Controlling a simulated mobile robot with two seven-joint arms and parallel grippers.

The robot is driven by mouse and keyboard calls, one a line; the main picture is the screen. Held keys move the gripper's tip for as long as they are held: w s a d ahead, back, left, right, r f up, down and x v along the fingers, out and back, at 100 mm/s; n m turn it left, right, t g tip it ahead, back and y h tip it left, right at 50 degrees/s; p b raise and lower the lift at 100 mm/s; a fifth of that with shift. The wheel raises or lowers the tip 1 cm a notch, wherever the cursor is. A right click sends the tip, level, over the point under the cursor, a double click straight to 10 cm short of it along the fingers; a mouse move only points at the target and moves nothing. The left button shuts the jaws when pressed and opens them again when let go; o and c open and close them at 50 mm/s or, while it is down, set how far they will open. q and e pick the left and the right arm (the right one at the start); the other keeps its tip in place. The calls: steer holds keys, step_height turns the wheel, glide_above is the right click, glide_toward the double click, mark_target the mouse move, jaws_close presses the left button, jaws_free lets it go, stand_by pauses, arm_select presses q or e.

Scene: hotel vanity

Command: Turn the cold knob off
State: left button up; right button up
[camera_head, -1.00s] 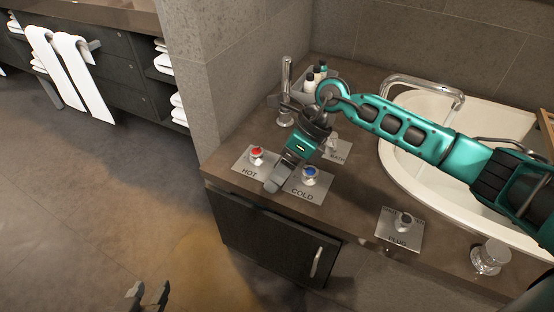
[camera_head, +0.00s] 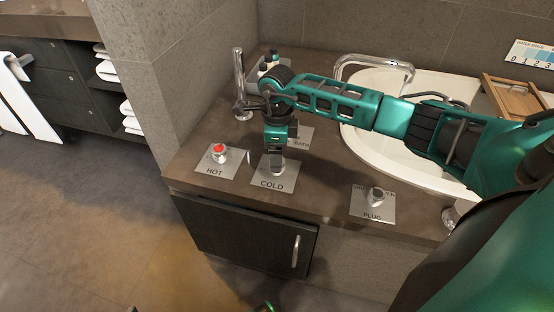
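The cold knob (camera_head: 277,170) stands on the metal plate marked COLD (camera_head: 265,182) on the brown vanity top. Its blue cap, visible earlier, is now hidden by my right gripper (camera_head: 277,160). That gripper points down right over the knob, its fingers at or around it. I cannot tell whether the fingers touch or grip it. My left gripper is almost wholly out of the picture; only small dark and green bits show at the bottom edge, so its state cannot be seen.
The hot knob (camera_head: 219,153) with its red cap stands just left. The plug knob (camera_head: 375,195) is to the right. Behind are a tall faucet (camera_head: 239,75), the bath plate (camera_head: 301,138) and a white basin (camera_head: 352,137). A cabinet handle (camera_head: 295,250) sticks out in front.

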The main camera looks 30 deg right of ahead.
steer(key=shift+f, duration=1)
steer(key=c, duration=1.1)
